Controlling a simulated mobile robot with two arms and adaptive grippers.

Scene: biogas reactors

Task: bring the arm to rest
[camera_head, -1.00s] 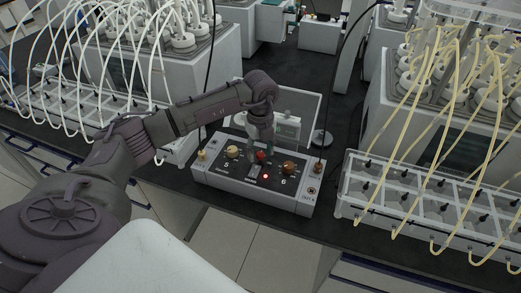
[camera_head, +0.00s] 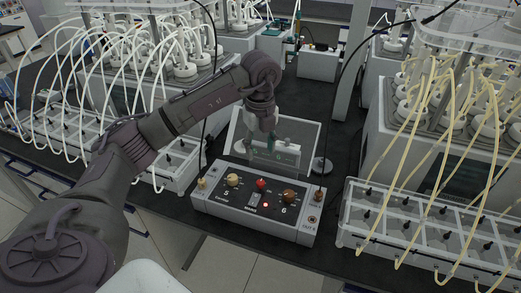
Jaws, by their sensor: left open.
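My left arm comes in from the left and bends down over the grey control box. My left gripper (camera_head: 262,146) hangs at its end, open and empty, above and behind the box's top panel. It appears clear of the knobs. The control box (camera_head: 230,208) stands on the dark bench, with a yellow knob (camera_head: 233,180), a red knob (camera_head: 261,184), a brown knob (camera_head: 289,195) and a lit red lamp (camera_head: 264,207). My right gripper is not in view.
A framed panel (camera_head: 309,135) stands behind the box. Tube racks stand at left (camera_head: 182,173) and right (camera_head: 345,238), with white and yellow tubes arching over them. A black cable (camera_head: 340,95) runs down to the box's right side. Some dark bench top (camera_head: 345,160) is bare.

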